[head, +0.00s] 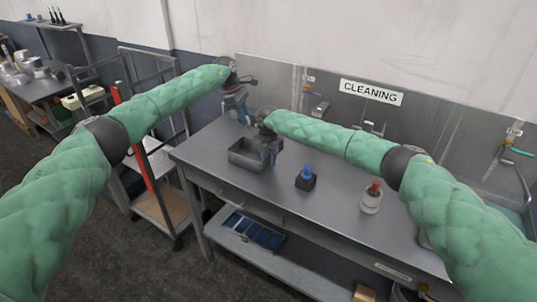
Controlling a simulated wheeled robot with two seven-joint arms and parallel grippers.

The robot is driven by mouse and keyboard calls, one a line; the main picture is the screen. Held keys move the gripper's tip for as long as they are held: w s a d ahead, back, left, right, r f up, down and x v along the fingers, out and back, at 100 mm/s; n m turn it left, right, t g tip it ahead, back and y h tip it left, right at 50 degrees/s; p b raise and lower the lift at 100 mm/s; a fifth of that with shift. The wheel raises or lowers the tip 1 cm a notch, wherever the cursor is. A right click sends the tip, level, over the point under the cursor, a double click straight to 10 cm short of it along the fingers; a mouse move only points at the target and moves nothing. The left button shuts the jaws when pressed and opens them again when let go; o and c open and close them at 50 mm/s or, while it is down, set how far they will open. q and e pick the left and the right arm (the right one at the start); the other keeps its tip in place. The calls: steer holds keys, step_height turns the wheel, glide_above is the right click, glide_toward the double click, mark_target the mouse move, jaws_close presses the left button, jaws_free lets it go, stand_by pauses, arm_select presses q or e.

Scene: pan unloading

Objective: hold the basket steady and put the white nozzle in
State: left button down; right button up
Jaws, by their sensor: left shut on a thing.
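The basket, a small grey open bin (245,158), stands near the left end of the grey metal table. My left gripper (242,119) is at the basket's far side, its fingers pointing down; it looks shut on the basket's far rim, though the contact is small and partly hidden. My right gripper (270,157) points down at the basket's right end and covers part of it. Its fingertips are too small to show whether they are open. I cannot make out a white nozzle; the basket's inside is mostly dark.
A blue piece (306,171) on a black block stands right of the basket. A pale grey-white piece with a red top (371,199) stands further right. The table (330,222) is bare between them. A trolley with a red post (141,152) stands to the left.

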steer(key=shift+f, duration=0.15)
steer(key=shift+c, duration=0.2)
jaws_close()
arm_select(q)
steer(key=s+a+f, duration=0.2)
steer(key=a+f, duration=0.1)
steer(key=f, duration=0.2)
steer(key=d+n+t, duration=0.1)
steer(key=n, duration=0.1)
steer(key=d+r+n+t, duration=0.1)
steer(key=n, duration=0.2)
steer(key=d+n, duration=0.2)
steer(key=n, duration=0.1)
steer(key=shift+w+r+t, duration=0.15)
steer(key=shift+w+t, duration=0.25)
steer(key=shift+n, duration=0.5)
